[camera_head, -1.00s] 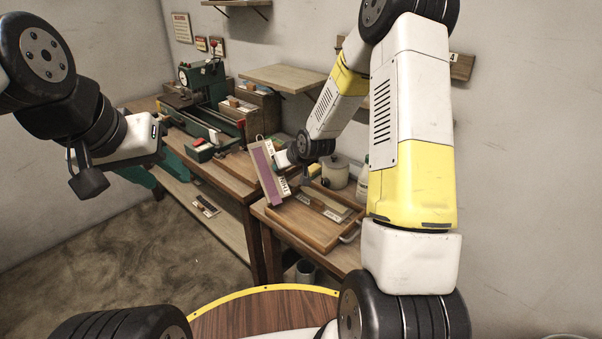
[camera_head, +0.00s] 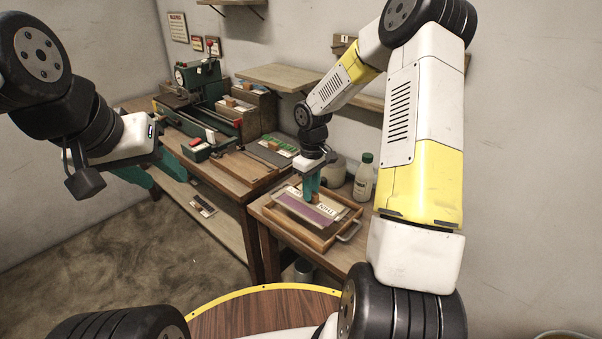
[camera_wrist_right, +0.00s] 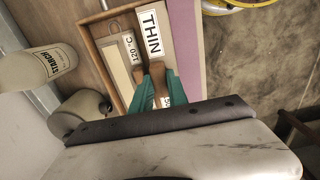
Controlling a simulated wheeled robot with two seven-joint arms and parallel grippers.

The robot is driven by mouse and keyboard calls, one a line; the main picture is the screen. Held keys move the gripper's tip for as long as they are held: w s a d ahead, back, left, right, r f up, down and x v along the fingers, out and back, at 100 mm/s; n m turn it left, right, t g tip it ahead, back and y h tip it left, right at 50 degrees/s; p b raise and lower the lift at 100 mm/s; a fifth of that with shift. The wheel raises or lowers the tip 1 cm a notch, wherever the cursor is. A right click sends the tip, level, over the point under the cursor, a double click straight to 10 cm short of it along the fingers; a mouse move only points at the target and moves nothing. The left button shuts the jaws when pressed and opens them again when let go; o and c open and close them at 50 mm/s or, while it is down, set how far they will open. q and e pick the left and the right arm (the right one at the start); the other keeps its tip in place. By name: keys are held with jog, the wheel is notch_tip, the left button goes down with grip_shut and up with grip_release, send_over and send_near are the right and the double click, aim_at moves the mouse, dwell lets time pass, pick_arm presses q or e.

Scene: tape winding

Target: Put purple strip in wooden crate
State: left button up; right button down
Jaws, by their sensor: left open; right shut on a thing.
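The purple strip (camera_head: 305,208) is on a pale board with a "THIN" label, over the wooden crate (camera_head: 318,245). In the right wrist view the strip (camera_wrist_right: 188,50) runs along the crate's (camera_wrist_right: 92,50) right side and hides that wall. Its exact height over the crate is hard to tell. My right gripper (camera_head: 312,194) points down with teal fingers, shut on a small brown part of the strip's board; the fingers also show in the right wrist view (camera_wrist_right: 157,75). My left gripper (camera_head: 155,172) is open and empty at the left, far from the crate.
The crate stands on a small wooden table and has a metal handle (camera_head: 349,231). A "120°C" label (camera_wrist_right: 128,47) shows inside it. A white starch bottle (camera_head: 364,178) and a round pot (camera_head: 333,168) stand behind it. A green machine (camera_head: 205,95) is on the bench at left.

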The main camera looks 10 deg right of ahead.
aim_at(310, 205)
jog(key=shift+f, duration=3.05)
jog(key=shift+f, duration=0.35)
jog(key=c, duration=1.2)
grip_release()
